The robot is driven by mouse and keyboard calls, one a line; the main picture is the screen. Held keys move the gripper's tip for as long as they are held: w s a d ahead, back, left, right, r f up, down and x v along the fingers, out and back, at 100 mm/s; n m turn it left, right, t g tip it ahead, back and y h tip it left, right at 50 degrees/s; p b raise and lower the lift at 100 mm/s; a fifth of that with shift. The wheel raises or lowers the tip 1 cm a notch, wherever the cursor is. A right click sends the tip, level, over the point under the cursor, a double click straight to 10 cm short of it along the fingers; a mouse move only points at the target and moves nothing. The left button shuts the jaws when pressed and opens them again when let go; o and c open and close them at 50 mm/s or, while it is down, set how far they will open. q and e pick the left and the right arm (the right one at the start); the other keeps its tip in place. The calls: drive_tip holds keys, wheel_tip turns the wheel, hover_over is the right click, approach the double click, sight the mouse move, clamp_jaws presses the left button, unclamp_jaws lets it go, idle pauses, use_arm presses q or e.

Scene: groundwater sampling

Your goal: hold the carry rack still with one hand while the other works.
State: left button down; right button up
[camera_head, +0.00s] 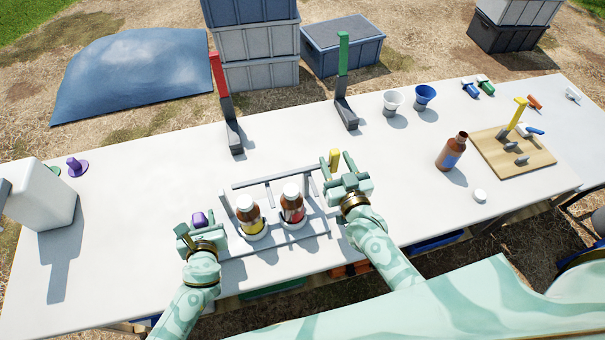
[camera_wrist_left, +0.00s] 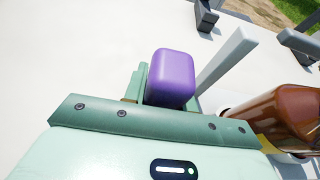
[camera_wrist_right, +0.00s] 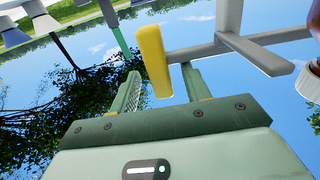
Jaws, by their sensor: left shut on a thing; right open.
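The grey carry rack (camera_head: 268,178) stands on the table in the head view, with a long bar at its back. It holds a white-capped brown bottle with a yellow label (camera_head: 250,222) and another with a red label (camera_head: 293,210). A purple grip (camera_head: 199,218) is at its left end, and a yellow grip (camera_head: 334,157) is at its right end. My left gripper (camera_head: 198,228) is shut on the purple grip, which stands between its fingers in the left wrist view (camera_wrist_left: 171,78). My right gripper (camera_head: 338,168) is open, its fingers on either side of the yellow grip (camera_wrist_right: 154,60).
A brown bottle (camera_head: 450,155), a white cap (camera_head: 479,195) and a wooden board (camera_head: 538,162) are on the right. Red (camera_head: 219,75) and green (camera_head: 343,60) posts and two cups (camera_head: 424,95) stand behind. A white jug (camera_head: 40,195) stands left. Table between rack and jug is clear.

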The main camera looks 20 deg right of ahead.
drive_tip(key=c, duration=0.9)
drive_tip(key=shift+a, duration=1.8)
drive_tip(key=o, duration=0.9)
drive_tip(key=shift+s, duration=0.1)
drive_tip(key=s, duration=1.2)
drive_tip(key=shift+d, duration=0.1)
use_arm(q)
drive_tip(key=c, duration=1.1)
unclamp_jaws()
drive_tip(key=shift+o, duration=0.2)
